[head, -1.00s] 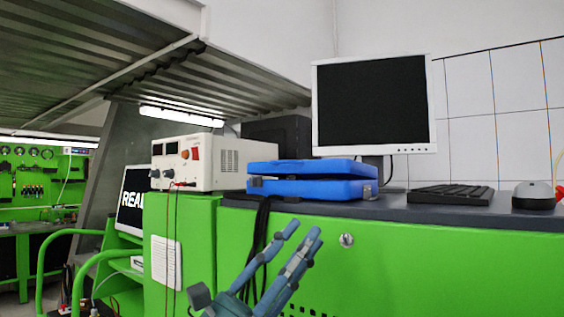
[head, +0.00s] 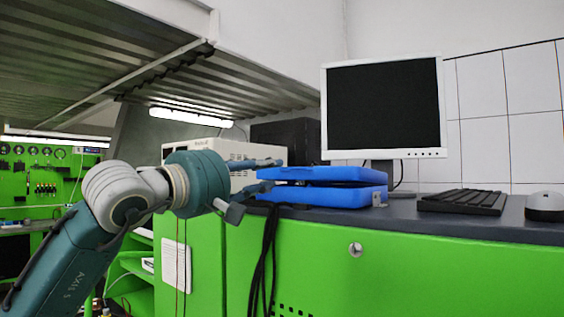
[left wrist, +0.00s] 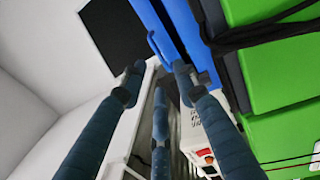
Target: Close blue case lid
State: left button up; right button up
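The blue case (head: 335,197) lies on the dark worktop. Its lid (head: 318,173) sits slightly raised over the base, with a dark gap between them along the front. My left gripper (head: 258,184) is at the case's left end, its fingers spread and empty. One finger is level with the lid's top at the left; I cannot tell if it touches. In the left wrist view the blue case (left wrist: 178,28) with its handle lies just beyond the spread fingers of my left gripper (left wrist: 158,82). My right gripper is not in view.
A monitor (head: 385,105) stands behind the case. A keyboard (head: 463,201) and a mouse (head: 545,206) lie to the right. A white power supply (head: 205,150) stands left, partly hidden by my arm. Black cables (head: 266,255) hang over the green cabinet's front (head: 420,270).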

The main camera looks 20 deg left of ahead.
aim_at(287, 168)
pick_arm(q)
jog(key=shift+p+x, duration=1.05)
jog(key=shift+x, duration=1.95)
grip_shut()
